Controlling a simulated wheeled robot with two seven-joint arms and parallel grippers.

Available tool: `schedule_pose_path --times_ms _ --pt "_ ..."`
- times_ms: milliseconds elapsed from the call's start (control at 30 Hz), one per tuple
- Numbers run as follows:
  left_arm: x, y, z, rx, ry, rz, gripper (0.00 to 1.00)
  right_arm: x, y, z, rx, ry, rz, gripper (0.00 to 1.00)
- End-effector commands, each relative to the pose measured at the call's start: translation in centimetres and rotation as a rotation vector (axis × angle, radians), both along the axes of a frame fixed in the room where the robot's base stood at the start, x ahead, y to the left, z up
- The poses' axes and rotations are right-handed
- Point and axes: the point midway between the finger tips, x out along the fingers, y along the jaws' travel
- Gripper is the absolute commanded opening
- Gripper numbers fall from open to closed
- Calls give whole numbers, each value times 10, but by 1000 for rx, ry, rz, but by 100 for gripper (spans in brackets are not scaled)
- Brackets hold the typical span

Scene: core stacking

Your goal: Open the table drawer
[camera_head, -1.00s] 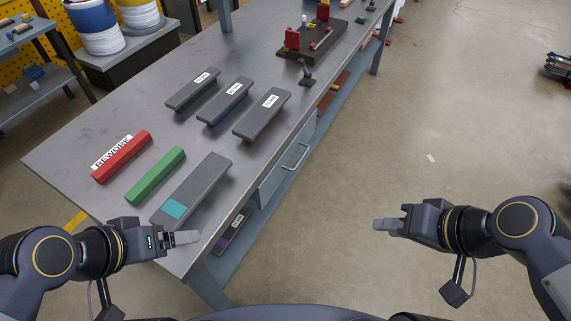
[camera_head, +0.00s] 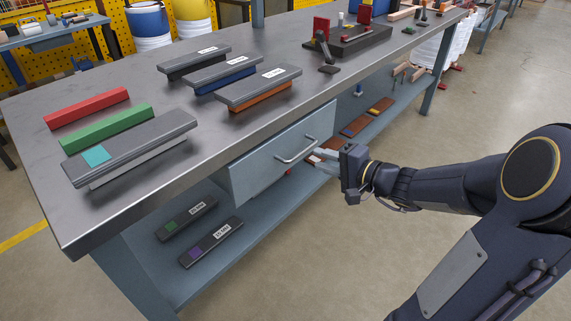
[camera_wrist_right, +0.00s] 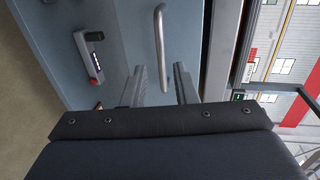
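The table drawer (camera_head: 262,168) has a light blue-grey front under the tabletop and looks shut. Its silver bar handle (camera_head: 297,149) also shows in the right wrist view (camera_wrist_right: 159,40). My right gripper (camera_head: 318,159) is open, just to the right of the handle in the head view. In the right wrist view its two grey fingers (camera_wrist_right: 161,68) stand apart, and the handle lies between them in the picture. Whether the handle is within the fingers' depth I cannot tell; no contact shows. My left gripper is out of view.
The metal tabletop (camera_head: 140,190) carries a red bar (camera_head: 87,107), a green bar (camera_head: 108,127) and several grey-topped blocks. A lower shelf (camera_head: 265,228) holds labelled dark boxes (camera_head: 211,242). The floor (camera_head: 490,110) in front of the table is open.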

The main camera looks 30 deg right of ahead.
Motion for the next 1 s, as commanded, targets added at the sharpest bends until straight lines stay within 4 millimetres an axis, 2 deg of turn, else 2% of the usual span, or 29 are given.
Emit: schedule_pose_path --times_ms 400,600,800,833,1000 --pt "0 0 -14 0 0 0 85 55 25 -13 0 0 7 26" --pt "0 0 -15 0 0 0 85 65 29 -13 0 0 5 26" --pt "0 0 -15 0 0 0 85 65 29 -13 0 0 5 26" --pt "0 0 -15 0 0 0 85 65 29 -13 0 0 5 25" --pt "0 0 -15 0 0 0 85 65 29 -13 0 0 5 3"
